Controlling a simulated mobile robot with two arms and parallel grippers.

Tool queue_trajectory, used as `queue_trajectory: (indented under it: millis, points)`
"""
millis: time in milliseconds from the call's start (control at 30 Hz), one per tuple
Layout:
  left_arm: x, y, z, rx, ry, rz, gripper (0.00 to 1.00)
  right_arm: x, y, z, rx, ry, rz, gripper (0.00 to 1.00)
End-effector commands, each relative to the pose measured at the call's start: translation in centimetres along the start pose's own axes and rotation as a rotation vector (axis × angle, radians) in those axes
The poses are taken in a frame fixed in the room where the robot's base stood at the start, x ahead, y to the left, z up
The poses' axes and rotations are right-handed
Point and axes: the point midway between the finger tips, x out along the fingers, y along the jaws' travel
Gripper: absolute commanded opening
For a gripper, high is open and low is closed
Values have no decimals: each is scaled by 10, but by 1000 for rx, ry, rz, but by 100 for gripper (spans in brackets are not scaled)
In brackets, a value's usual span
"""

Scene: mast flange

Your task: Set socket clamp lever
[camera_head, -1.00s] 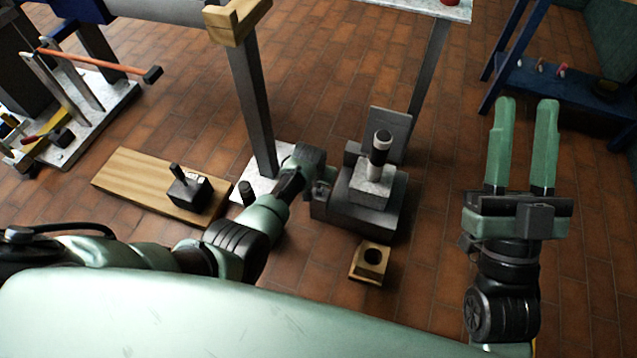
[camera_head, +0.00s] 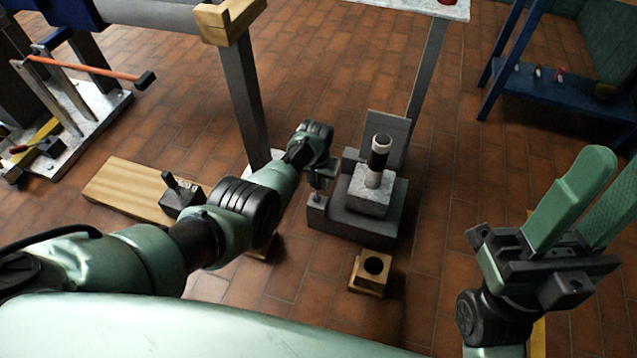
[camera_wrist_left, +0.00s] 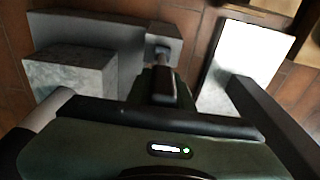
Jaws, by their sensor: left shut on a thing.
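The socket block (camera_head: 355,217) is a dark grey stepped base on the tiled floor. In the left wrist view, the dark lever (camera_wrist_left: 165,82) rises from a small grey mount (camera_wrist_left: 163,45) toward the gripper. My right gripper (camera_head: 590,195) is open and empty at the right, away from the block.
A wooden block with a round hole (camera_head: 371,271) sits in front of the base. A wooden board (camera_head: 128,190) with a dark tool (camera_head: 182,196) lies at left. A grey table leg (camera_head: 243,100) stands behind my left arm. A blue bench (camera_head: 560,90) is at back right.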

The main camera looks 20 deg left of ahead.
Motion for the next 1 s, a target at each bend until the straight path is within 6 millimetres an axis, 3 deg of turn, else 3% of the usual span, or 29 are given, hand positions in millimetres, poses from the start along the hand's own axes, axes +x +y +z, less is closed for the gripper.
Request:
queue_trajectory:
  millis: [300, 333, 400, 767, 1000]
  points:
    - [-1, 0, -2, -1, 4, 0, 0, 0, 0, 0, 0, -1, 0, 36]
    - [-1, 0, -2, -1, 5, 0, 27, 0, 0, 0, 0, -1, 0, 36]
    - [-1, 0, -2, -1, 5, 0, 44, 0, 0, 0, 0, -1, 0, 36]
    - [-4, 0, -1, 0, 3, 0, 44, 3, 1, 1, -2, -11, 1, 36]
    - [-35, 0, -2, 0, 3, 0, 44, 25, 3, 30, -12, -175, 3, 36]
